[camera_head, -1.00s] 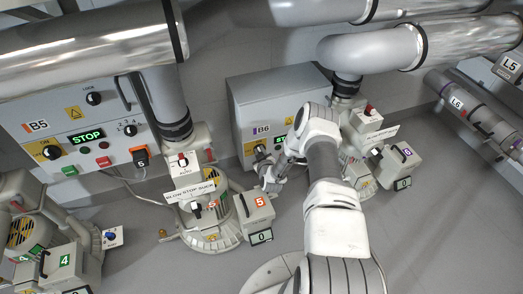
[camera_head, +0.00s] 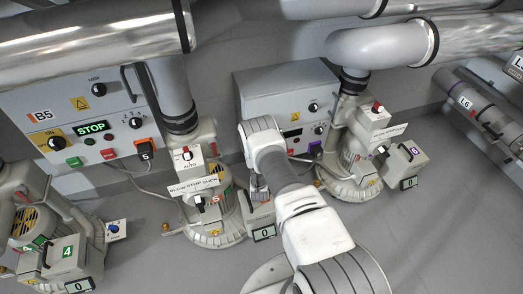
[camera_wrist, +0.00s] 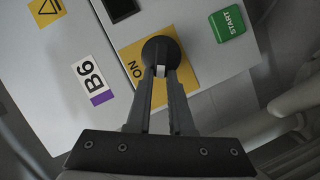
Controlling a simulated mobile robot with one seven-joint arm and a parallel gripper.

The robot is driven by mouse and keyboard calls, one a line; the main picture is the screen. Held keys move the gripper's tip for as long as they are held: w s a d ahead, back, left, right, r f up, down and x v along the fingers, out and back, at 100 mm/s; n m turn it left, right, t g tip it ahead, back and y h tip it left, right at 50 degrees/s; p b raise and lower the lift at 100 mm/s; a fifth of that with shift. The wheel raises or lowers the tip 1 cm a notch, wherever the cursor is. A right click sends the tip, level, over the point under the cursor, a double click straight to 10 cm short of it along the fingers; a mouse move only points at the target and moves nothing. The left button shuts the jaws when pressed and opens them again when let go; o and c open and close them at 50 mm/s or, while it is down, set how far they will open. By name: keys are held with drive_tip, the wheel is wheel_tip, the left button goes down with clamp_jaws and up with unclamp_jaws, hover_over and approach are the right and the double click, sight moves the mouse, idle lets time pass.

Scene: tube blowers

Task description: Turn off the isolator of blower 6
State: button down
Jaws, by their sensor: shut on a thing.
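The isolator of blower 6 is a round black knob (camera_wrist: 160,50) with a white mark, on a yellow plate (camera_wrist: 193,56) marked ON. It sits on the grey B6 cabinet, beside the B6 label (camera_wrist: 92,80) in the wrist view. My gripper (camera_wrist: 161,78) is shut on the knob, its fingertips either side of the white mark. In the head view my arm covers the knob and label on the B6 cabinet (camera_head: 262,105). The B6 display (camera_head: 292,133) is dark there; a dark display also shows at the wrist view's top edge (camera_wrist: 121,8).
A green START button (camera_wrist: 227,23) is close to the right of the knob. The B5 panel (camera_head: 45,113), with STOP lit green, stands to the left. Blower 5's motor (camera_head: 215,225) and a large pipe elbow (camera_head: 365,48) are close to my arm. Bare floor lies at right.

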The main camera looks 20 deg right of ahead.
idle(0.4)
drive_tip(key=c, duration=0.8)
unclamp_jaws()
drive_tip(key=p+v, duration=0.6)
drive_tip(key=v, duration=1.1)
drive_tip(key=shift+s, duration=0.2)
